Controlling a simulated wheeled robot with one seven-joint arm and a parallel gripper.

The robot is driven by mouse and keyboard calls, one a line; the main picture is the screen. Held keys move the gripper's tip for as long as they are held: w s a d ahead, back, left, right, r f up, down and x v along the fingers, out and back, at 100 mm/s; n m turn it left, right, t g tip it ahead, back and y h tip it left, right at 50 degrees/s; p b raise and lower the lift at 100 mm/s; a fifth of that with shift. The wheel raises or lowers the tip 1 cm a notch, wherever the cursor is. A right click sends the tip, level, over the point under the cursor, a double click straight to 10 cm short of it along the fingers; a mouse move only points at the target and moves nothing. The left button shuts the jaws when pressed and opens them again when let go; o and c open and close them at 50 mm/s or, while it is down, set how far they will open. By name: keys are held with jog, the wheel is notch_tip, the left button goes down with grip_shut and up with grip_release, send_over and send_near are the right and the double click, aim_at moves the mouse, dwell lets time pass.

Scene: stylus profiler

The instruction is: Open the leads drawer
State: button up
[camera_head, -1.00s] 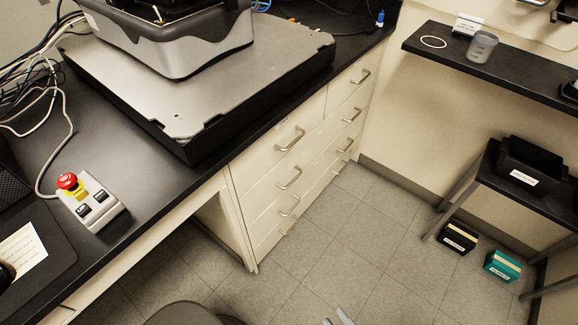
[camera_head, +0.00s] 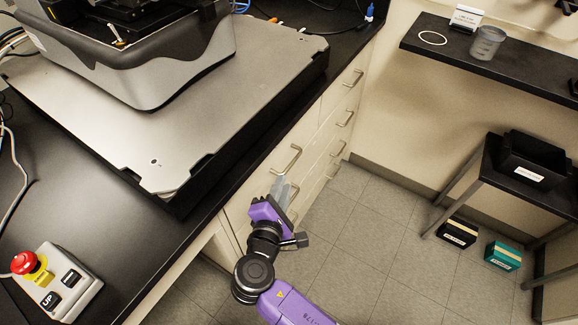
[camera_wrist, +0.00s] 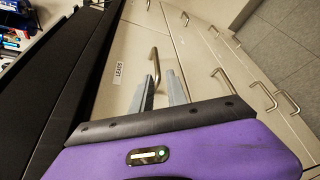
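The leads drawer (camera_wrist: 128,62), cream-fronted with a "LEADS" label, shows in the wrist view and looks shut. Its metal bar handle (camera_wrist: 155,68) lies just ahead of my fingers. In the head view this handle (camera_head: 288,160) is on the near upper drawer under the black countertop. My purple gripper (camera_head: 281,190) is close to the drawer front, just below the handle. In the wrist view my gripper (camera_wrist: 161,88) has its two grey fingers apart, with the handle's near end between their tips in the picture. I cannot tell whether they touch it.
Several more drawer handles (camera_head: 345,118) line the cabinet. The black countertop (camera_head: 125,265) overhangs, carrying a grey instrument platform (camera_head: 190,120) and a red-button control box (camera_head: 55,285). A shelf (camera_head: 480,65) and two small boxes (camera_head: 456,234) stand at right. The floor between is clear.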

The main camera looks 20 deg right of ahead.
aim_at(289, 167)
jog(key=shift+w+d+r, duration=0.2)
jog(key=shift+w, duration=0.15)
jog(key=x, duration=0.7)
jog(key=shift+d, duration=0.1)
jog(key=shift+c, duration=0.5)
grip_shut()
jog(key=shift+f, duration=0.2)
dwell(0.4)
